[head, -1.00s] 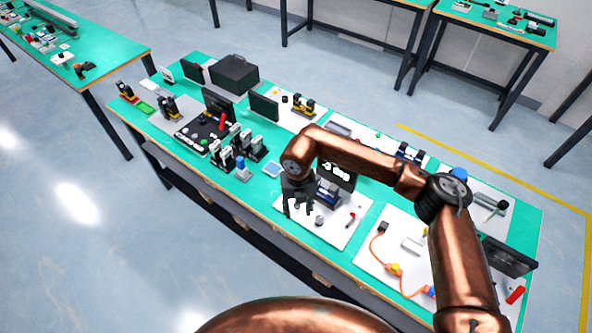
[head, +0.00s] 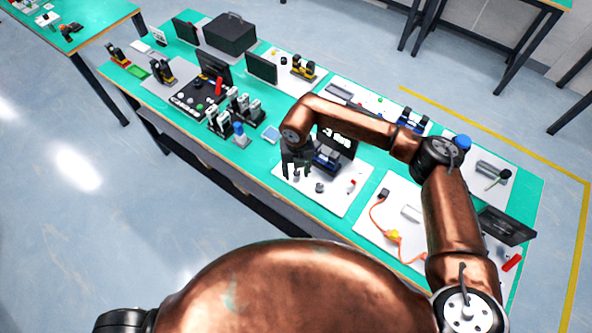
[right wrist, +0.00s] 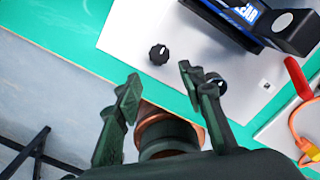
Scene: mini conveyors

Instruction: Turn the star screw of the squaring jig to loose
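The jig with a black and blue body (head: 327,160) stands on a white board (head: 340,203), in front of a dark screen (head: 338,141) with white figures. A black knob with a white mark (right wrist: 158,54) stands on the board in the right wrist view, ahead of the fingers. A second dark round part (right wrist: 216,84) shows at the right finger; I cannot tell which is the star screw or whether the finger touches this part. My right gripper (head: 296,174) is over the board's left part, its fingers (right wrist: 157,86) apart with nothing between them. My left gripper is out of view.
A white board with an orange cable (head: 393,235) lies to the right. Several grey and black devices (head: 236,112) and a black case (head: 229,34) stand to the left. A small red part (head: 351,186) lies near the jig.

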